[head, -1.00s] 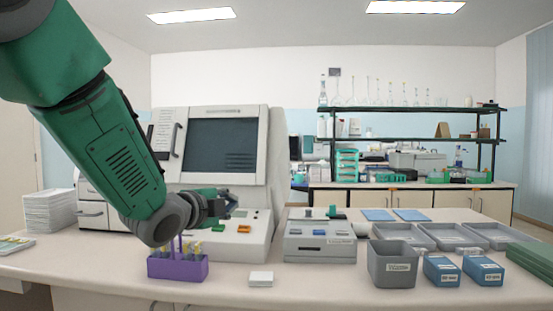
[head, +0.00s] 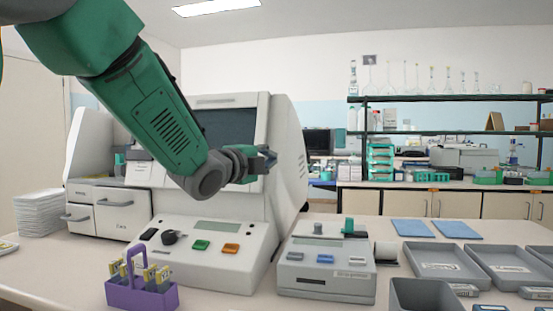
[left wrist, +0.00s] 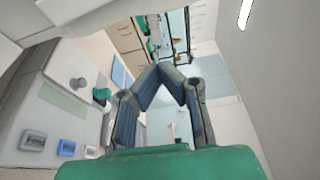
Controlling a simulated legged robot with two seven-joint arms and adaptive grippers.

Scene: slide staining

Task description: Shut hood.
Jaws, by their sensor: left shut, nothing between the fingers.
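The white staining machine (head: 292,140) stands left of centre on the bench in the head view. Its hood has a dark window (head: 232,124), partly hidden behind my left arm; I cannot tell how far the hood is open or shut. My left gripper (head: 270,158) is in front of the window's lower right part, above the sloping control panel (head: 205,250). Its fingertips meet with nothing between them, as the left wrist view also shows (left wrist: 168,72). I cannot tell if it touches the hood. My right gripper is not in view.
A purple rack (head: 145,294) with yellow-topped slides stands at the front left. A small grey device (head: 328,270) is right of the machine. Grey trays (head: 450,262) and blue mats (head: 410,229) lie further right. White drawers (head: 122,212) and stacked white sheets (head: 40,215) are at left.

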